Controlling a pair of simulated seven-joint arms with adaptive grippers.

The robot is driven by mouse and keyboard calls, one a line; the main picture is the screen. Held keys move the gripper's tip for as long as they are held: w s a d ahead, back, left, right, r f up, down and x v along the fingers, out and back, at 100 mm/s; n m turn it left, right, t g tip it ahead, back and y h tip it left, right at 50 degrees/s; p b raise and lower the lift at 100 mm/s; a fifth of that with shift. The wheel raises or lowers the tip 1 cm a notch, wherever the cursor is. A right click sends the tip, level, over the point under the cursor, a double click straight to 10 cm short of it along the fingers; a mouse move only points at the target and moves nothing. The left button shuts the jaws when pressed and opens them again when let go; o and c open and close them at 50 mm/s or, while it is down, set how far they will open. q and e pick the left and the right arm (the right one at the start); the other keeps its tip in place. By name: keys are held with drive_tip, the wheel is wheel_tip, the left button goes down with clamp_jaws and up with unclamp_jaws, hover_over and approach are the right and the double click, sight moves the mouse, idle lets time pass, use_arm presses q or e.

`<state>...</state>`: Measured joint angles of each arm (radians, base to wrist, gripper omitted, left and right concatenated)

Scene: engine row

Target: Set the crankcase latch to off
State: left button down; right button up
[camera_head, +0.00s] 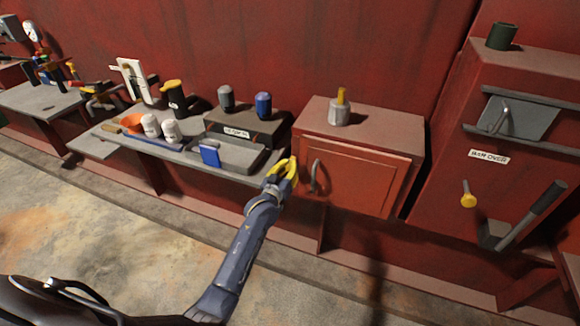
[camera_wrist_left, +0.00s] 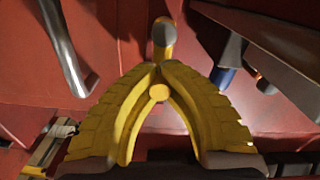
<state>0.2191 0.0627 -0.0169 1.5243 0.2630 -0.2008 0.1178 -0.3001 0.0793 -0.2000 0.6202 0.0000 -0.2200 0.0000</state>
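My left gripper (camera_head: 287,168) has yellow fingers and is at the left edge of the red cabinet's door (camera_head: 350,180), left of its grey bar handle (camera_head: 315,177). In the left wrist view, the fingertips (camera_wrist_left: 158,66) meet and look shut. Just beyond them is a yellow stem with a grey round end (camera_wrist_left: 163,34), which may be the latch. A yellow round piece (camera_wrist_left: 158,92) shows between the fingers. I cannot tell if they touch the stem. The grey handle (camera_wrist_left: 66,45) is at left there. No part is legibly marked crankcase or off. My right gripper is out of view.
Left of the gripper, a workbench (camera_head: 100,140) carries a grey tray (camera_head: 240,150), bottles and tools. A grey pot with a yellow top (camera_head: 340,112) stands on the cabinet.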

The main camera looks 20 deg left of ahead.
use_arm(q)
drive_tip(key=shift+r, duration=0.1)
drive_tip(key=c, duration=1.3)
unclamp_jaws()
drive_tip(key=shift+s, duration=0.1)
drive_tip(key=s, duration=1.1)
drive_tip(key=shift+s+a, duration=0.25)
drive_tip(key=shift+s, duration=0.15)
